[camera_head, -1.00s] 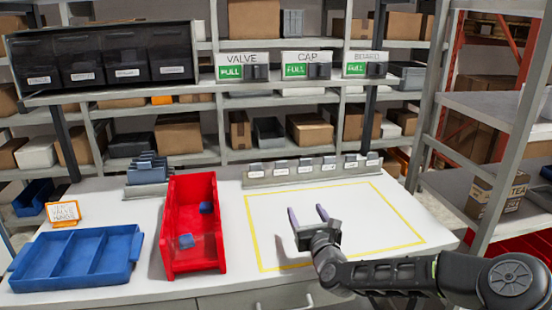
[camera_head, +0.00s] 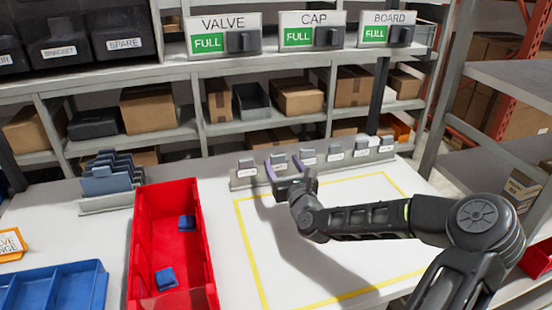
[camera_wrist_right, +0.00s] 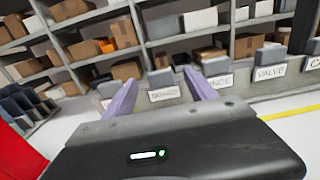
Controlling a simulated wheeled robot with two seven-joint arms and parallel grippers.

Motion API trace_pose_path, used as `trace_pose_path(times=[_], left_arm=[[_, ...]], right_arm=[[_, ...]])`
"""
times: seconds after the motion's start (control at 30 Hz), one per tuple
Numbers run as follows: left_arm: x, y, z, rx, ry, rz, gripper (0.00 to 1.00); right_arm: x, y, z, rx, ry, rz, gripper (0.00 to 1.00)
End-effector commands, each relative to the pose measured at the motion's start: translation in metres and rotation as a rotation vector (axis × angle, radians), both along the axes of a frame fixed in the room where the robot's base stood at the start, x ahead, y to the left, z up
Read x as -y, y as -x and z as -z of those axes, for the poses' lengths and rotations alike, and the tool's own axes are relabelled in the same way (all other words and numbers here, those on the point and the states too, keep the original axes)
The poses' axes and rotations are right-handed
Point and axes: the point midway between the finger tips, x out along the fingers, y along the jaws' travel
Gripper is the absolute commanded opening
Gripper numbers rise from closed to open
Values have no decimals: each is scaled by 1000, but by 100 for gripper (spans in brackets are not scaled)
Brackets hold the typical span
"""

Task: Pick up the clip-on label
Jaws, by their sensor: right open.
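Several grey clip-on labels with white name faces stand in a row on a grey rack (camera_head: 238,184) at the back of the table. My right gripper (camera_head: 284,168) is open, its two purple fingers pointing at the left part of this row. In the right wrist view, one clip-on label (camera_wrist_right: 163,86) shows between the open fingers (camera_wrist_right: 160,78); its lettering is too blurred to read surely. A label reading VALVE (camera_wrist_right: 270,72) stands farther right. I cannot tell whether the fingers touch any label. My left gripper is not in view.
A red bin (camera_head: 139,250) with two small blue pieces stands left of the yellow-outlined area (camera_head: 252,255). A blue divided tray (camera_head: 98,290) is at the lower left, with blue-grey holders (camera_head: 105,180) behind. Shelves with boxes rise behind the table. The outlined area is bare except for my arm.

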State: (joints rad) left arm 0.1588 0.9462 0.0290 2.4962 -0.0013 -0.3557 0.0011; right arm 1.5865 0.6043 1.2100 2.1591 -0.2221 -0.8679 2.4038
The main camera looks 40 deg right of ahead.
Motion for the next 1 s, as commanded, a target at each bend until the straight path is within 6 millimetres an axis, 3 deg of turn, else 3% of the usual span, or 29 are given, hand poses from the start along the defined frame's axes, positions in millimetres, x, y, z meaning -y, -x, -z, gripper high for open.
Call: trace_pose_path(times=[0.4,0.73,1.0], left_arm=[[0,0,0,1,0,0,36],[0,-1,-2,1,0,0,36],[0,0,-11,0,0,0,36]], right_arm=[[8,-25,-1,1,-1,-1,65],[10,-28,-2,1,-1,0,65],[21,-63,-6,3,-2,-1,65]])
